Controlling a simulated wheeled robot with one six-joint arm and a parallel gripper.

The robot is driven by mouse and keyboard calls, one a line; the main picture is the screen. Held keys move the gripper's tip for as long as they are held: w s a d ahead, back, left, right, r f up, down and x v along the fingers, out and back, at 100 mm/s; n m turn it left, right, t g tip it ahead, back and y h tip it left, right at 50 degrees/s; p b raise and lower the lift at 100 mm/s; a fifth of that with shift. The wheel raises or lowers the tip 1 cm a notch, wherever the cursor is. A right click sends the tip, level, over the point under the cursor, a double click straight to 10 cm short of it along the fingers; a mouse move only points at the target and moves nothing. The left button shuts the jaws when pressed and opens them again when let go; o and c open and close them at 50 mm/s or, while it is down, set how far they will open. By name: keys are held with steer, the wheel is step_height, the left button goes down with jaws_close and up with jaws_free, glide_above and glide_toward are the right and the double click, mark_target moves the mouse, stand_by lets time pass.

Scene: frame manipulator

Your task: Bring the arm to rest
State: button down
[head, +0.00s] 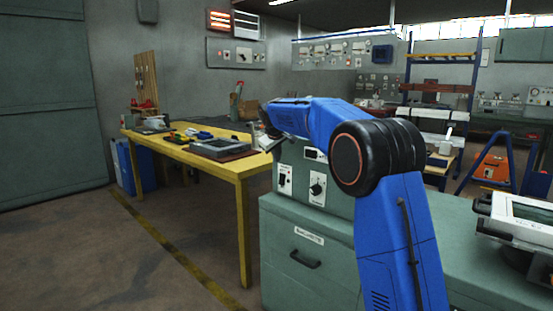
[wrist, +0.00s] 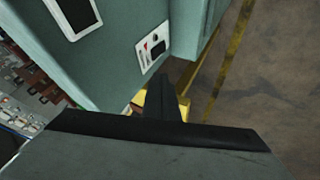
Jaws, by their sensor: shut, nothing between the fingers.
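My blue arm (head: 403,240) rises in front of the green cabinet in the head view, bends at a black joint and reaches left and away. Its far end, by the right end of the yellow table, is small and partly hidden. In the wrist view my gripper (wrist: 164,98) shows as dark fingers close together, with nothing between them. The fingers point past the green cabinet (wrist: 120,45), near its small switch panel (wrist: 152,47). I cannot tell the exact gap to the cabinet.
The yellow table (head: 243,169) holds a grey tray-like frame (head: 220,147) and several small tools. The green cabinet (head: 308,262) stands front right, with a light framed device (head: 520,218) on top. Open floor (head: 110,260) lies at left, crossed by a yellow line.

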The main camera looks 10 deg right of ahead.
steer(key=s+d+m+g, duration=0.1)
steer(key=s+d+m, duration=0.15)
steer(key=s, duration=1.55)
steer(key=s+d+m+g, duration=0.1)
steer(key=s+d, duration=0.2)
steer(key=s, duration=1.5)
steer(key=s+f, duration=0.6)
steer(key=s, duration=0.4)
steer(key=s+f+m+y, duration=0.1)
steer(key=s+f, duration=0.4)
steer(key=s, duration=0.5)
steer(key=s+f+m+y, duration=0.1)
steer(key=s+f, duration=0.5)
steer(key=s, duration=0.4)
steer(key=shift+s+d+f+g, duration=0.2)
steer(key=shift+s+f+g, duration=0.1)
steer(key=shift+s+g, duration=0.1)
